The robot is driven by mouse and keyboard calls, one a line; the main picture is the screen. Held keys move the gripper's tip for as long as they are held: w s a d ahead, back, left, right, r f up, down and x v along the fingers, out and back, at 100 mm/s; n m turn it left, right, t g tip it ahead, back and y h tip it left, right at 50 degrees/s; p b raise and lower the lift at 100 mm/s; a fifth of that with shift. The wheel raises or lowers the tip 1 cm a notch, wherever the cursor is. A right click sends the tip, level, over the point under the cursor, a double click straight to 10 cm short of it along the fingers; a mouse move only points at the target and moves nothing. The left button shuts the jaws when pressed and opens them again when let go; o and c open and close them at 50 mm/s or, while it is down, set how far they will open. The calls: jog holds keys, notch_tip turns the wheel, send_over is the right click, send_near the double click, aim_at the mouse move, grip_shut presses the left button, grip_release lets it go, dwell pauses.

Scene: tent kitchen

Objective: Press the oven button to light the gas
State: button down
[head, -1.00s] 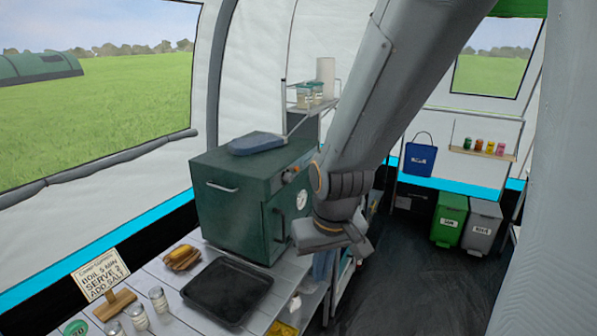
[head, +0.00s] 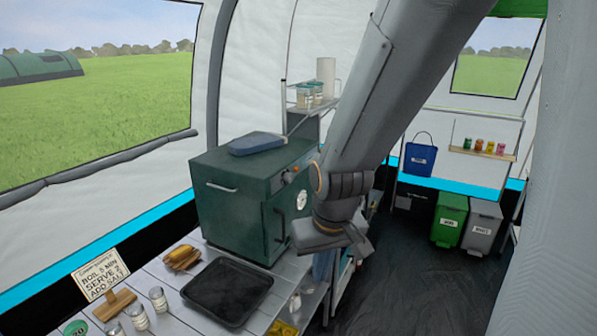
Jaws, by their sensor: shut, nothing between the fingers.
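The green oven (head: 232,200) stands on the left counter. Its front, facing right, carries small knobs or buttons (head: 289,177) near the top, a round white dial (head: 302,200) and a door handle (head: 280,225). Which control is the gas button is too small to tell. My gripper (head: 318,236) is at the lower end of my arm, in front of the oven's right side and low beside the door. Its fingers are not distinct, but it is shut and holds nothing. My arm hides part of the oven's front; no contact with a button is visible.
A black tray (head: 228,291), bread rolls (head: 182,257), jars (head: 158,299) and a sign (head: 101,273) are on the counter. A blue folded cloth (head: 257,143) lies on the oven. Bins (head: 449,219) stand at the back right. The dark floor (head: 410,280) is clear.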

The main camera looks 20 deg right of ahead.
notch_tip(320, 180, down, 13)
jog(key=w+g+b, duration=0.1)
jog(key=b, duration=1.1)
jog(key=shift+f, duration=0.15)
